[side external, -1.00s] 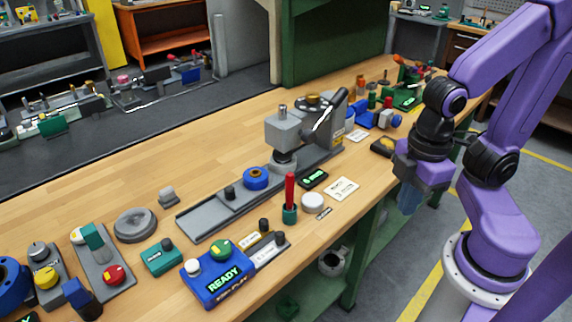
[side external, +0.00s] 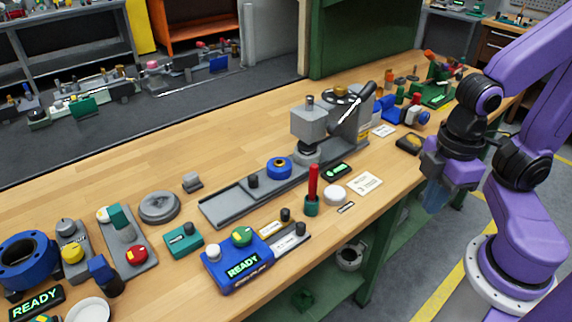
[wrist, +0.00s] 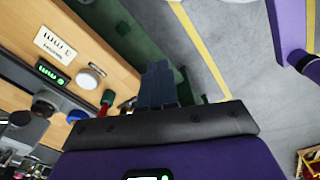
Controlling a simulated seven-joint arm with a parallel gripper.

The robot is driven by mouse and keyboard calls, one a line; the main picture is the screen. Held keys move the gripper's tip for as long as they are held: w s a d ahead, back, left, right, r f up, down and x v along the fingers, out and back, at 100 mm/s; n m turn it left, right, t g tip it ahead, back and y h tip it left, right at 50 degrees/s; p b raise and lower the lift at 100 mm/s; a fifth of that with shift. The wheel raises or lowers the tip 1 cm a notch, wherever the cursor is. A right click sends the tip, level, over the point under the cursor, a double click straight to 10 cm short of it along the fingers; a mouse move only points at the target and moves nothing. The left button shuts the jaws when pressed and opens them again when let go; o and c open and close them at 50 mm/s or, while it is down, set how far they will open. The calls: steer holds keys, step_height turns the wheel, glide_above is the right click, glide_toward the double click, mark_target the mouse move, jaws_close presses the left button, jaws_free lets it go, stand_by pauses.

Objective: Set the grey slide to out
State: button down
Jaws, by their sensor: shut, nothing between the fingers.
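A long grey slide rail (side external: 225,207) lies on the bench, with a black knob (side external: 253,181) and a blue ring (side external: 279,168) with a brass centre along it. Two small label slides with dark knobs sit beside the blue READY box (side external: 238,267): a yellowish one (side external: 270,229) and a grey one (side external: 289,241). I cannot tell which grey slide the task names. My gripper (side external: 433,198) hangs beyond the bench's front edge, apart from all of these. Its blue fingers also show in the wrist view (wrist: 160,87), shut and empty.
A red-handled tool in a green holder (side external: 313,190), a white disc (side external: 334,195) and a label card (side external: 365,184) stand near the front edge. A grey press-like head (side external: 316,122) rises over the rail's far end. The bench's back left (side external: 110,165) is clear.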

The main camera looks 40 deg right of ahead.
stand_by(0.3)
steer(key=c, duration=1.1)
jaws_free()
steer(key=shift+w+a+r, duration=0.1)
steer(key=shift+w+a, duration=0.1)
steer(key=shift+a, duration=0.05)
steer(key=shift+o, duration=1.3)
steer(key=w+a+r+m, duration=0.2)
steer(key=w+a, duration=0.3)
steer(key=w, duration=0.1)
steer(key=shift+w+r, duration=0.25)
steer(key=m, duration=1.1)
glide_above(252, 176)
step_height(252, 176, down, 16)
steer(key=shift+r, duration=0.1)
steer(key=shift+c, duration=0.4)
jaws_close()
